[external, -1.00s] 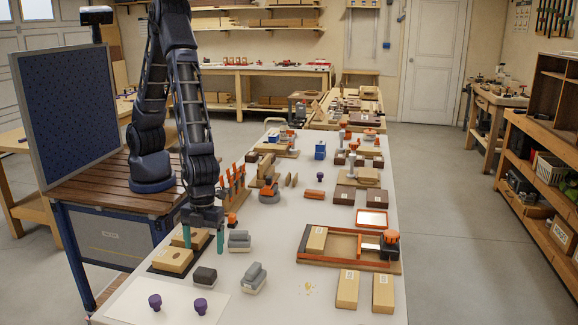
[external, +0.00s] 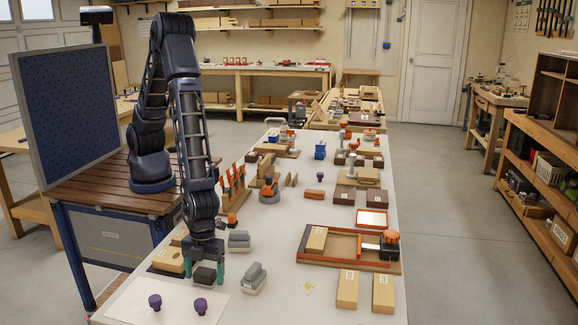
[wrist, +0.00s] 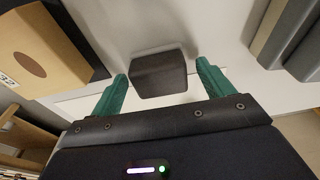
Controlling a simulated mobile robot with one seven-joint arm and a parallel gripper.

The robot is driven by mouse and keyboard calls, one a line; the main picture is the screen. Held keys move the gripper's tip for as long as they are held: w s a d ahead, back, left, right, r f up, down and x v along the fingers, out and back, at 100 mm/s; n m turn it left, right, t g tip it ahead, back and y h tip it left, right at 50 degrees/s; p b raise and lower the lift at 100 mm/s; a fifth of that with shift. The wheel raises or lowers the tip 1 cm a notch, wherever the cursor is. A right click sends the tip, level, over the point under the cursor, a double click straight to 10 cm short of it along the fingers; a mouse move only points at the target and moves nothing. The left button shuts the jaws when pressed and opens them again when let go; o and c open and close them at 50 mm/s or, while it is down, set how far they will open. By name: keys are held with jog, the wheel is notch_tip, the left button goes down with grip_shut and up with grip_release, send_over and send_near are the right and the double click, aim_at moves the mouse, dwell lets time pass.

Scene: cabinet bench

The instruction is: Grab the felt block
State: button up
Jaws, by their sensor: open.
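A small dark grey-brown block (external: 204,275), which appears to be the felt block, sits on the white bench top near its front left. It also shows in the wrist view (wrist: 158,76), between the two green fingers. My gripper (external: 204,267) points down over the block with its fingers apart, one on each side. In the wrist view my gripper (wrist: 162,76) is open, and small gaps seem to show between the fingers and the block. I cannot tell whether either finger touches it.
A tan wooden block (external: 167,261) on a dark base stands close on the left. Light grey stepped blocks (external: 253,278) (external: 239,239) stand close on the right and behind. Two purple knobs (external: 155,302) (external: 200,306) stand on a white sheet in front.

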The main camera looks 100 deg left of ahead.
jog(key=c, duration=1)
jog(key=shift+c, duration=0.2)
jog(key=shift+r, duration=0.2)
